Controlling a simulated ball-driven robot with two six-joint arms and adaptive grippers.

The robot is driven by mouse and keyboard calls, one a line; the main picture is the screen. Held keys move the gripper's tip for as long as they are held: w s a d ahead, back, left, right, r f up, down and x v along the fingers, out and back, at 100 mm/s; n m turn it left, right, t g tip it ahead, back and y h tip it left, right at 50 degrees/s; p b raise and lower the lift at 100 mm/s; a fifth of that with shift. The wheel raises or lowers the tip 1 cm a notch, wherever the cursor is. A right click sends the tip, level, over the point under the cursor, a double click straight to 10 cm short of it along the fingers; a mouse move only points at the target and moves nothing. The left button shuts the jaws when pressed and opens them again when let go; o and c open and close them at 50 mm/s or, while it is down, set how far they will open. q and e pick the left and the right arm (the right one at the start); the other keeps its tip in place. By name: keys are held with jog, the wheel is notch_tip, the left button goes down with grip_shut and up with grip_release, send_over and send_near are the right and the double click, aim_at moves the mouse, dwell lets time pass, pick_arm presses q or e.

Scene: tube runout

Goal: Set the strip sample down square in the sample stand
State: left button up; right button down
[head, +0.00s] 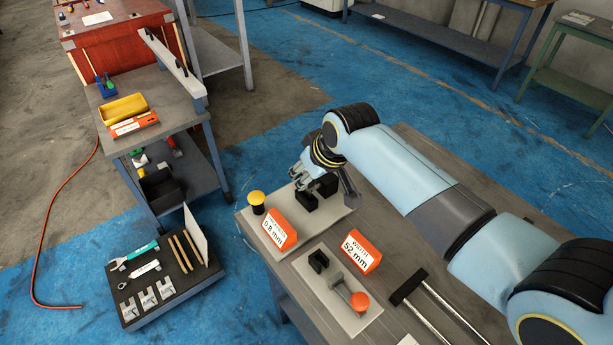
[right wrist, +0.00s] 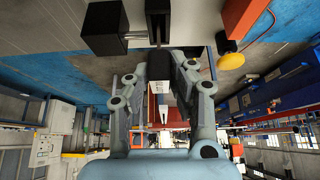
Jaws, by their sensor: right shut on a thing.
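My right gripper (head: 303,178) is low over the grey plate of a gauge on the bench, beside its black blocks (head: 307,201). In the right wrist view the gripper (right wrist: 162,58) is shut on a small dark piece (right wrist: 159,67) between its fingertips. I take this to be the strip sample; its outline is mostly hidden in the head view. The larger black block (right wrist: 103,28) and a slotted black block (right wrist: 158,18) are close ahead of the fingertips. I cannot tell for sure which part is the sample stand. My left gripper is not in view.
The gauge has an orange 0.8 mm display (head: 275,232) and yellow button (head: 257,197). A second gauge has a 52 mm display (head: 362,250) and orange knob (head: 360,301). Metal rods (head: 440,305) lie to its right. A tool tray (head: 168,285) is at left.

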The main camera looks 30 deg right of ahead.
jog(key=r, duration=0.4)
jog(key=shift+s+d+r, duration=0.1)
jog(key=shift+s+d, duration=0.2)
jog(key=shift+d, duration=0.05)
jog(key=s+d+r, duration=0.6)
jog(key=s, duration=0.2)
jog(key=shift+s+d+r+b, duration=0.2)
jog(key=shift+s+r+b, duration=0.1)
jog(key=shift+s+b, duration=0.05)
jog(key=c, duration=1.9)
grip_release()
grip_shut()
